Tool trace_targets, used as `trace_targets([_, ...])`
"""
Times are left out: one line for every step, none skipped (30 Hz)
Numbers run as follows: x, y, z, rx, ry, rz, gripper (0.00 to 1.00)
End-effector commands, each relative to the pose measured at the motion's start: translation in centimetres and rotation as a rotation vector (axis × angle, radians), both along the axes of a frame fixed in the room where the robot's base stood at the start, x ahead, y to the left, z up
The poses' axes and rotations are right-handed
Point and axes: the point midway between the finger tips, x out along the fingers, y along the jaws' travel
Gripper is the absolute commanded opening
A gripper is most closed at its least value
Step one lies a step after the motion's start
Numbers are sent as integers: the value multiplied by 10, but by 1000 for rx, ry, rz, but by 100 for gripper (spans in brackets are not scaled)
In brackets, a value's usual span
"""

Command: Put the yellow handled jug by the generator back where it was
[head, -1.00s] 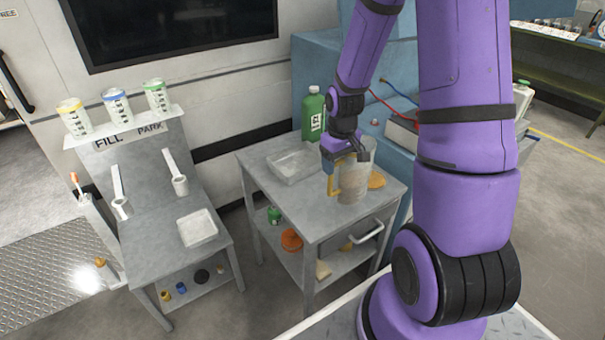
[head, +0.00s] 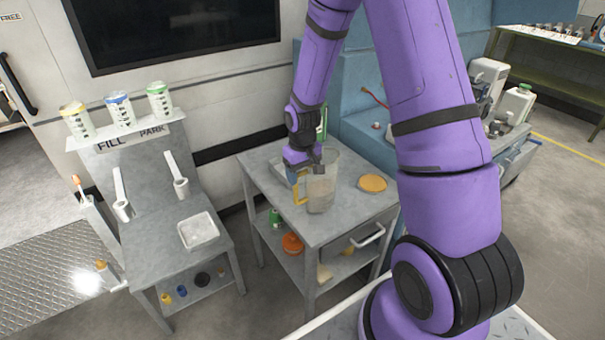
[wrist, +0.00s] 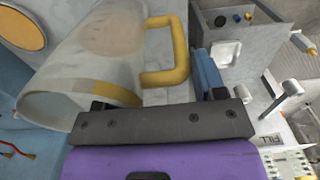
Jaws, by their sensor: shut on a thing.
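The yellow handled jug (head: 321,188) is a tall clear jug, with its yellow handle (head: 300,188) on its left side in the head view. It is upright over the small grey cart's top (head: 345,222); I cannot tell whether its base touches. My gripper (head: 304,165) is at the jug's upper left, shut on it near the handle. In the wrist view the jug (wrist: 85,65) fills the upper left, with the handle (wrist: 180,50) beside a blue finger (wrist: 208,75). The exact grip is partly hidden. I cannot clearly make out a generator.
A round orange-yellow disc (head: 373,183) lies on the cart right of the jug. A grey fill stand (head: 150,205) stands left. Machines and a white canister (head: 515,104) are at right.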

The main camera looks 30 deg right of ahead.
Motion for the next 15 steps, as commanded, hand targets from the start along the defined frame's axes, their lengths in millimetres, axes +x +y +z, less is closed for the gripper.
trace_targets([0, 0, -3, 0, 0, 0, 11])
trace_targets([0, 0, -3, 0, -1, 0, 11])
trace_targets([0, 0, -3, 0, -1, 0, 11])
trace_targets([0, 0, -3, 0, -2, 0, 11])
trace_targets([0, 0, -3, 0, -2, 0, 11])
trace_targets([0, 0, -3, 0, -2, 0, 11])
trace_targets([0, 0, -3, 0, -2, 0, 11])
trace_targets([0, 0, -3, 0, -2, 0, 11])
trace_targets([0, 0, -3, 0, -1, 0, 11])
trace_targets([0, 0, -4, 0, -1, 0, 11])
trace_targets([0, 0, -5, 0, -1, 0, 11])
trace_targets([0, 0, -6, 0, -1, 0, 11])
trace_targets([0, 0, -6, 0, -1, -1, 69])
trace_targets([0, 0, -6, 0, -1, -1, 75])
trace_targets([0, 0, -6, 0, -1, -1, 85])
